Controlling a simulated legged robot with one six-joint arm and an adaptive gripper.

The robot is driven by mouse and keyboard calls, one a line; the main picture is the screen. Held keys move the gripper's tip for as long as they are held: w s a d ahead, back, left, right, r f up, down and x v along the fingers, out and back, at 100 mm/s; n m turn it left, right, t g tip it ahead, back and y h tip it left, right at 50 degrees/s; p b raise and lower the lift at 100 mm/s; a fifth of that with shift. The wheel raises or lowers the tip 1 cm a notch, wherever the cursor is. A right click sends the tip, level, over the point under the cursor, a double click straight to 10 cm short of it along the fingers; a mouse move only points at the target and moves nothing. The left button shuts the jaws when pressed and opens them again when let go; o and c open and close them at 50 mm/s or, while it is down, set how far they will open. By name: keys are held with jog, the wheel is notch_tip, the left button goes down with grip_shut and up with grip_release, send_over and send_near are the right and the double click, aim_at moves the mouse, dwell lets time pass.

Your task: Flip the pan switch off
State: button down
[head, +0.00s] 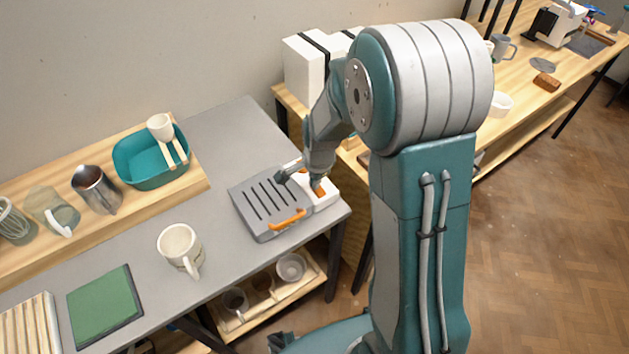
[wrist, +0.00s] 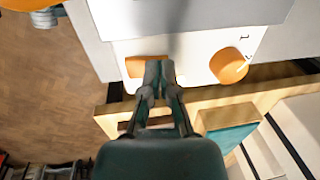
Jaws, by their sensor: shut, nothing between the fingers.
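The pan (head: 262,212) is a grey slotted plate with an orange handle, near the right end of the grey table. Its white base (head: 326,198) sits along its right side. The base also shows in the wrist view (wrist: 195,52), with an orange rocker switch (wrist: 136,66) and a round orange knob (wrist: 229,66) that has small dark marks beside it. My gripper (wrist: 158,66) is shut and empty, its fingertips over the right part of the switch and hiding it. Whether they touch it, and which way the switch is tipped, I cannot tell. In the head view my gripper (head: 316,182) is low over the base.
A white mug (head: 180,250) and a green book-like block (head: 105,305) stand left of the pan. A teal basin (head: 150,157) sits on the wooden shelf behind. White boxes with black bands (head: 305,68) stand beyond my arm. The grey table behind the pan is clear.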

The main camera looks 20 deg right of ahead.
jog(key=shift+d, duration=0.25)
jog(key=shift+f, duration=0.2)
jog(key=shift+s, duration=0.1)
jog(key=shift+s+d+r, duration=0.1)
jog(key=shift+s+r, duration=0.05)
jog(key=shift+s, duration=0.45)
